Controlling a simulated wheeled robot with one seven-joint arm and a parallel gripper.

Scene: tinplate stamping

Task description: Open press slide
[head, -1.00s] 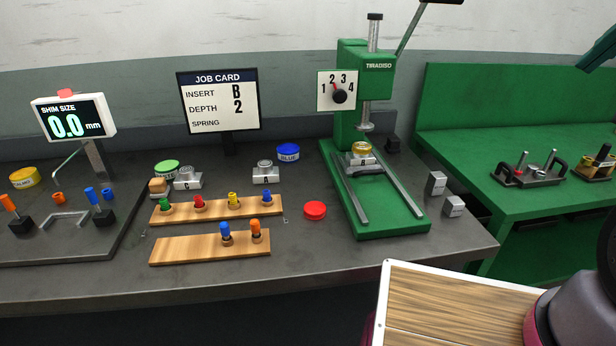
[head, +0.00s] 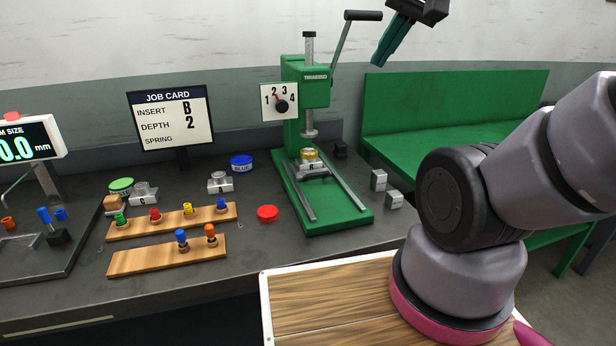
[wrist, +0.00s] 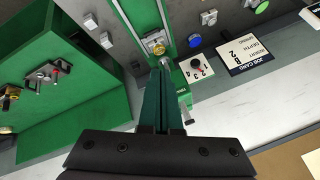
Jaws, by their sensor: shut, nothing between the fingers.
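The green press (head: 307,90) stands on the dark bench with its base plate (head: 350,219) and two rails. The press slide (head: 312,176) lies between the rails under the ram and carries a block with a yellow-topped tin (head: 309,154). The ram (head: 309,131) is raised above it. The press lever (head: 342,38) points up and right with a black grip. My gripper (head: 379,64) is up to the right of the lever, apart from it in the head view. In the wrist view my gripper (wrist: 161,64) has its fingers together and empty, over the press top.
The job card (head: 171,119) reads insert B, depth 2. The depth dial (head: 281,103) is on the press. A red button (head: 267,213) is left of the base; grey blocks (head: 378,180) stand to its right. Wooden racks (head: 166,256) hold coloured pegs. A green bench (head: 440,115) is behind right.

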